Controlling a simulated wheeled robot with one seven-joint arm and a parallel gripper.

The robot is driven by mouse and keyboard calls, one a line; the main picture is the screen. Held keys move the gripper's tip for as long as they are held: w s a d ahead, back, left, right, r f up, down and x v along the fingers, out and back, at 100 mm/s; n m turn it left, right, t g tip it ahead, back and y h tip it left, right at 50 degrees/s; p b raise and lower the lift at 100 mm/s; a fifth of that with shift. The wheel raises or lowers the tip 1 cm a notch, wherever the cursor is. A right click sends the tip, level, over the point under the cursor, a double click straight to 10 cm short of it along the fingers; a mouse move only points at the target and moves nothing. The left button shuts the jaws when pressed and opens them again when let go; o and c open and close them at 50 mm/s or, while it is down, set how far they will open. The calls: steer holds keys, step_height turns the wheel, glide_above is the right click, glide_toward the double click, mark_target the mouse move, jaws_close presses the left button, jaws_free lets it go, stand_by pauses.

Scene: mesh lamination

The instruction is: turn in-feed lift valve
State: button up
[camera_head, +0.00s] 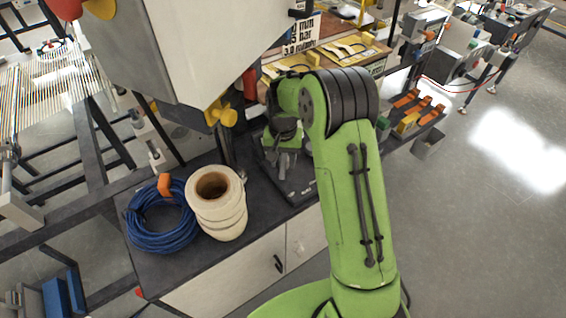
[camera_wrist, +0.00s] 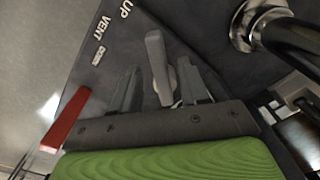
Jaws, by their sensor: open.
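The lift valve shows in the wrist view as a grey lever (camera_wrist: 155,50) on a dark plate (camera_wrist: 85,60) lettered UP, VENT and a smaller third word. My gripper (camera_wrist: 160,80) is open, with one finger on each side of the lever. I cannot tell whether either finger touches it. In the head view my gripper (camera_head: 284,160) points down over the dark plate (camera_head: 300,194) on the bench; the lever itself cannot be made out there.
A shiny metal post (camera_wrist: 262,25) stands right of the lever, and a red bar (camera_wrist: 65,118) is at left. On the bench are a cream roll (camera_head: 228,218) and a coiled blue hose (camera_head: 150,235). A grey machine housing (camera_head: 200,50) with a yellow knob (camera_head: 222,112) overhangs the bench.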

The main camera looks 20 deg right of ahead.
steer(key=shift+f, duration=0.65)
jaws_close()
